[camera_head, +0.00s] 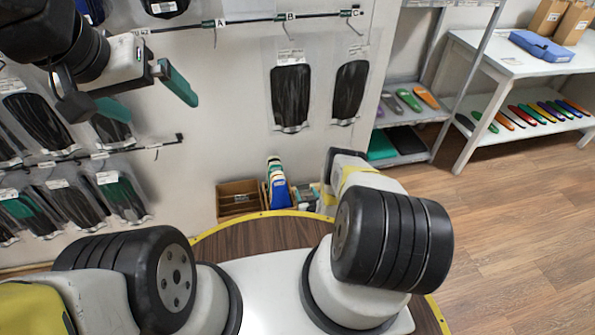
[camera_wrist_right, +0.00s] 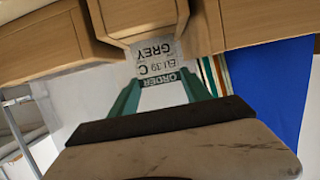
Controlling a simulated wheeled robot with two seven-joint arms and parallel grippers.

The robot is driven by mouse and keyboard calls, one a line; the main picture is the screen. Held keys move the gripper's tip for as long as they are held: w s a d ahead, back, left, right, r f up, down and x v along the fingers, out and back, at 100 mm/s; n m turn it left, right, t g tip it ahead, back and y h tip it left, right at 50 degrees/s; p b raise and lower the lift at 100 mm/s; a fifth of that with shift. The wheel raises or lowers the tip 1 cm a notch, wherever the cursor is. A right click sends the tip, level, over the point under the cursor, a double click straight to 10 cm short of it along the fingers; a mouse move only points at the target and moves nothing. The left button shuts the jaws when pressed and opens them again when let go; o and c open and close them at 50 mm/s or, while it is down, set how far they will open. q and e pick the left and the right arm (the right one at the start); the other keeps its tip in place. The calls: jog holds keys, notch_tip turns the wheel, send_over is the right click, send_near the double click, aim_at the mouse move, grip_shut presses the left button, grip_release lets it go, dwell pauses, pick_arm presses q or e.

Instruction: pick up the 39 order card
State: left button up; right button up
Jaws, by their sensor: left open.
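The order card (camera_wrist_right: 158,60) is white with dark print reading "ORDER", "EU 39 C" and "GREY". It shows upside down in the right wrist view, against wooden boxes. My right gripper (camera_wrist_right: 160,80) has its two green fingers apart, with the card between or just beyond their tips. I cannot tell whether the fingers touch the card's side edges. In the head view my right arm hides the card and that gripper. My left gripper (camera_head: 150,96) is open and empty at the upper left, in front of the wall racks.
Wooden boxes (camera_wrist_right: 60,38) crowd the right fingertips, with a blue item (camera_wrist_right: 270,85) at the right. The head view shows a wooden box (camera_head: 238,204) by the wall. Hooks hold packaged dark insoles (camera_head: 290,95). A white table (camera_head: 500,62) stands at right; the floor before it is clear.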

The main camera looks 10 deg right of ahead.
grip_shut()
jog(key=shift+r, duration=0.2)
